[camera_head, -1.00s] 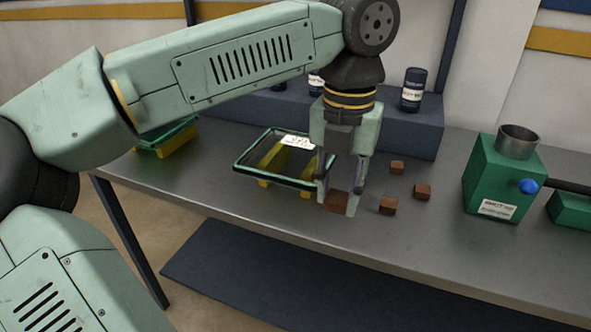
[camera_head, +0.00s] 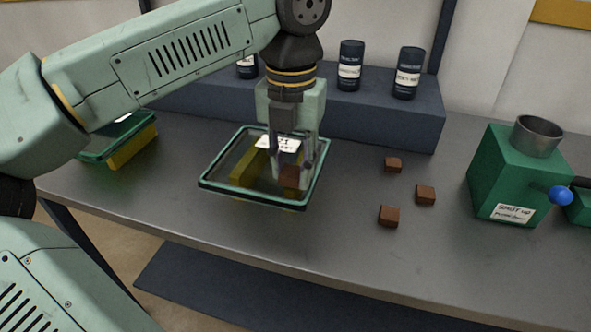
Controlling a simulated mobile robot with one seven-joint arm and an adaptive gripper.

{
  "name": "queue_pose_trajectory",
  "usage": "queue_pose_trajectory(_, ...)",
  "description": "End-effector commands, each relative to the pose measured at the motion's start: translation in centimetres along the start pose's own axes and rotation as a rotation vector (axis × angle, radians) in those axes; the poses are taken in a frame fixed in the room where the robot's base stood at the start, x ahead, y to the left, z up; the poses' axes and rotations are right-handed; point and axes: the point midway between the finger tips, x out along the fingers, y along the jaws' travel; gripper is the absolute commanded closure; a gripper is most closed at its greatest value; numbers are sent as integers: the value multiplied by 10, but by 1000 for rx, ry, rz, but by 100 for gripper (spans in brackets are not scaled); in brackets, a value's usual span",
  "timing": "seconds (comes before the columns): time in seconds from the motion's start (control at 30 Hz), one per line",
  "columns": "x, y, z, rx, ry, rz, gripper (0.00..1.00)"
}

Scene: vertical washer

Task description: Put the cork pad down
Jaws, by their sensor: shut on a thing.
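My gripper (camera_head: 306,166) is shut on a small brown block, the cork pad (camera_head: 289,177). It holds the pad over the right part of a green-rimmed tray (camera_head: 250,204). The fingers partly hide the pad, and I cannot tell whether it touches the tray floor. Three similar brown blocks lie on the bench right of the tray: one at the back (camera_head: 393,164), one to the right (camera_head: 425,195) and one nearer the front (camera_head: 389,216).
A green machine (camera_head: 510,180) with a metal cup and blue knob stands at the right. Dark canisters (camera_head: 407,74) stand on a raised ledge (camera_head: 390,122) behind. A green and yellow bin (camera_head: 130,150) is at the left. The front of the bench (camera_head: 330,245) is clear.

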Motion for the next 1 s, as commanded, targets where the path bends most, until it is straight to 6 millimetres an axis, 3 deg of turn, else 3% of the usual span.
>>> queue_pose_trajectory(0.03,14,3,-1,-4,0,-1,79)
queue_pose_trajectory(0.1,20,5,-2,-6,0,-1,79)
queue_pose_trajectory(0.47,21,5,-2,-6,0,-1,79)
queue_pose_trajectory(0.5,21,5,-2,-6,-1,-1,70)
queue_pose_trajectory(0.8,20,5,-2,-6,0,-1,51)
queue_pose_trajectory(1.0,20,5,-2,-6,0,-1,51)
